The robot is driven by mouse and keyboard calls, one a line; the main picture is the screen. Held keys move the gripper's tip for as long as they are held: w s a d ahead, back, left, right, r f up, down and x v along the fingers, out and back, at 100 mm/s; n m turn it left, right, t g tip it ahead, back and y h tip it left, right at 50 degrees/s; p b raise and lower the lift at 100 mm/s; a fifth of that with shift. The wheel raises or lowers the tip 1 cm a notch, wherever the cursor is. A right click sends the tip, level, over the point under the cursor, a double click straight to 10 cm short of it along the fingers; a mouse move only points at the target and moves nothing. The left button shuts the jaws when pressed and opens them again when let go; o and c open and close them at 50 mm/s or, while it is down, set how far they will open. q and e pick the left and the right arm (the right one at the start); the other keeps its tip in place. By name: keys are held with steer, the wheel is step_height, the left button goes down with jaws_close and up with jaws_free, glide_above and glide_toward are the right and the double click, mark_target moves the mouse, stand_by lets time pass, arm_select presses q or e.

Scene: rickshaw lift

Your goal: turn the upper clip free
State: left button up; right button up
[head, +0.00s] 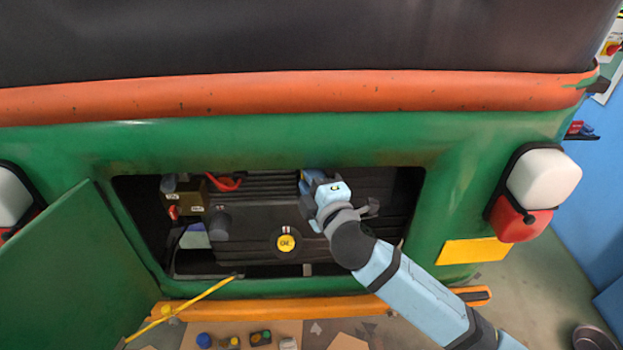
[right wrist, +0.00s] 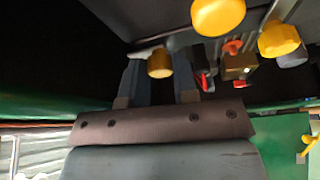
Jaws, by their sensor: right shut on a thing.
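The engine compartment (head: 255,188) of the green rickshaw stands open. My right gripper (head: 312,178) reaches into its upper right part, in front of the dark ribbed engine housing (head: 360,200). In the right wrist view a short yellow knob-like piece (right wrist: 160,66), apparently the upper clip, sits between my two fingers, and the gripper is shut on it. In the head view my gripper hides this piece. How far it is turned cannot be told. My left gripper is not in view.
A round yellow cap (head: 286,243) sits below my gripper. A red hose (head: 224,184) lies at the left. The green door (head: 75,262) hangs open to the left. A yellow rod (head: 190,306) slants across the orange bumper (head: 260,306). Small parts lie below, including a blue cap (head: 204,340).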

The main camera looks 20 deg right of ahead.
steer(key=shift+r, duration=0.1)
steer(key=o, duration=0.9)
steer(key=shift+o, duration=0.2)
steer(key=s+d+f+b, duration=0.1)
steer(key=s+b, duration=0.3)
steer(key=s, duration=0.9)
steer(key=shift+s+d, duration=0.25)
steer(key=shift+s, duration=0.1)
